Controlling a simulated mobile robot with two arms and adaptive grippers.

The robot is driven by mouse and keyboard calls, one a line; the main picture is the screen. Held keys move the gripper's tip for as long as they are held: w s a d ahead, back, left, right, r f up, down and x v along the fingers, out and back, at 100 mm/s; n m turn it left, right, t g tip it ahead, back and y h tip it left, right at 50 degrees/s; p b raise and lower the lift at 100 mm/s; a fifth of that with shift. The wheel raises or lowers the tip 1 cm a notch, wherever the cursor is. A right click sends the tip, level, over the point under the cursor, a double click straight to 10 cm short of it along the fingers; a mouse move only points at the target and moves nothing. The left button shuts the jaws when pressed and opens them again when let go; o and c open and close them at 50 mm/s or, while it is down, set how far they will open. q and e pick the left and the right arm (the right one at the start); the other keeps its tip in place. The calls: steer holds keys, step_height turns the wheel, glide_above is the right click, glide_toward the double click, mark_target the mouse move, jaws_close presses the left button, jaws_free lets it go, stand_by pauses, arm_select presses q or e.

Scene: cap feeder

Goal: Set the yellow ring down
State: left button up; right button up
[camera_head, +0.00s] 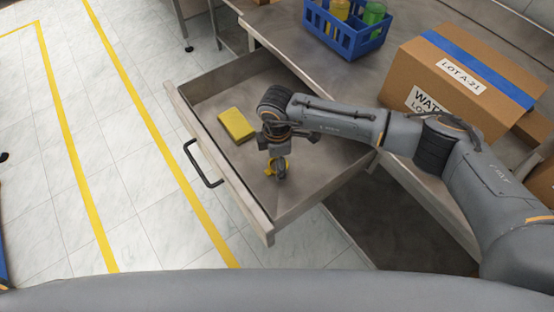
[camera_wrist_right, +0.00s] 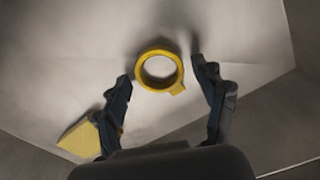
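The yellow ring (camera_head: 269,169) is inside the open drawer, at my right gripper's fingertips in the head view, where the fingers partly hide it. In the right wrist view the ring (camera_wrist_right: 140,72) appears to lie flat on the drawer floor, with a small tab at its lower right. My right gripper (camera_head: 277,170) points down into the drawer. Its two fingers (camera_wrist_right: 161,72) are spread on either side of the ring, with a visible gap on each side. My left gripper is in neither view.
A yellow block (camera_head: 237,125) lies in the drawer (camera_head: 222,165), left of my right gripper. The drawer's walls surround the gripper. On the counter (camera_head: 310,62) stand a blue crate (camera_head: 345,43) with bottles and a cardboard box (camera_head: 455,75).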

steer(key=shift+r, duration=0.65)
step_height(320, 180, up, 11)
